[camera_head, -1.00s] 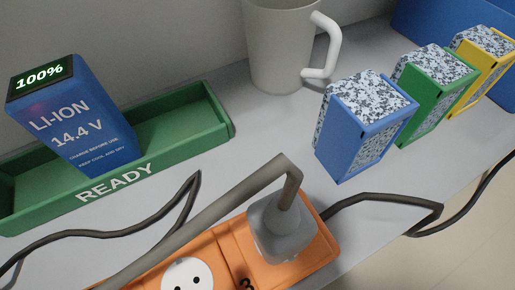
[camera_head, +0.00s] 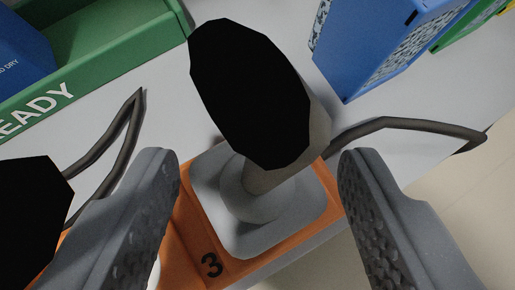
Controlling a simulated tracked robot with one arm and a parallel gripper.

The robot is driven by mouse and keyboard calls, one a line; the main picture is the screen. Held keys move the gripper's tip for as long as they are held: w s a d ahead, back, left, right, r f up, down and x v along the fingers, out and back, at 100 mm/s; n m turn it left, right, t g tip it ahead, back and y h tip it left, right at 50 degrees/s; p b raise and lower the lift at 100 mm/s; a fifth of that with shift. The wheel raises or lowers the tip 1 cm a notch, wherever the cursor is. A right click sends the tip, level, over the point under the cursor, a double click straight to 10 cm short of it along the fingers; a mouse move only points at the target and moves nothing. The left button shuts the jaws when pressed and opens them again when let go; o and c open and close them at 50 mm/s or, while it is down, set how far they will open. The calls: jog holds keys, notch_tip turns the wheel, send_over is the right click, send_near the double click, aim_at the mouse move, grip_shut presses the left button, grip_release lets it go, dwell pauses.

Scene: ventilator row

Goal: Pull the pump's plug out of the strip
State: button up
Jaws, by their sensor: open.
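A grey plug (camera_head: 290,215) sits in the socket marked 3 of the orange strip (camera_head: 182,245). Its thick grey cable rises from its top, and a large black patch hides most of that cable and part of the plug's back. My gripper (camera_head: 260,160) is open, with one ridged grey finger to the left of the plug and one to the right. Gaps show between both fingers and the plug. I cannot see a label that tells which device the plug belongs to.
The green READY tray (camera_head: 110,55) with a blue battery (camera_head: 22,50) is at the upper left. A blue box (camera_head: 365,50) and a green one stand at the upper right. A thin dark cable (camera_head: 385,123) runs right. Another black patch covers the lower left.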

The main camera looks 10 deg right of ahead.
jog(key=shift+w, duration=0.1)
dwell(0.5)
jog(key=c, duration=1.1)
